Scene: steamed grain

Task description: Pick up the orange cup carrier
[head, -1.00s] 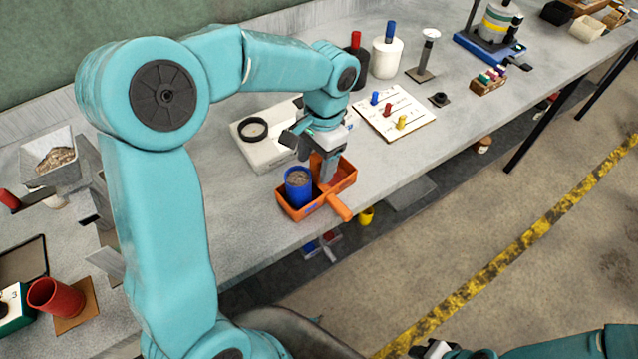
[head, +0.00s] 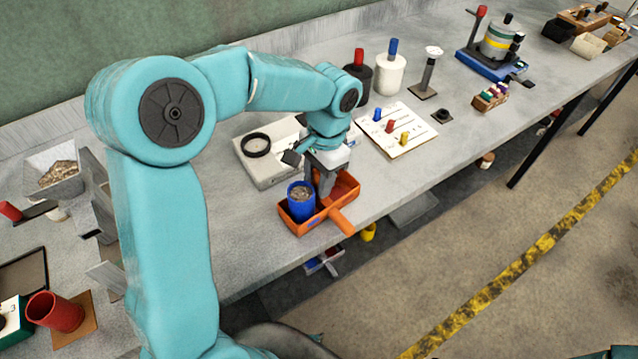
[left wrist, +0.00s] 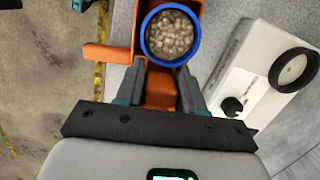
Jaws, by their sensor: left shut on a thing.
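The orange cup carrier (head: 341,217) sits at the bench's front edge, its side handle pointing toward the edge. A blue cup (head: 301,203) filled with grain stands in its left compartment; the right compartment looks empty. My left gripper (head: 326,190) reaches down into the carrier beside the cup. In the left wrist view, its fingers (left wrist: 160,90) are shut on an orange upright part of the carrier (left wrist: 101,53), right by the blue cup (left wrist: 170,36). I cannot tell whether the carrier is clear of the bench. My right gripper is out of view.
A white scale (head: 266,172) stands just behind the carrier. A white board with coloured pegs (head: 397,128) lies to its right. White (head: 390,75) and dark (head: 357,80) bottles stand behind. A red cup (head: 56,312) is at the lower left. The bench edge is close in front.

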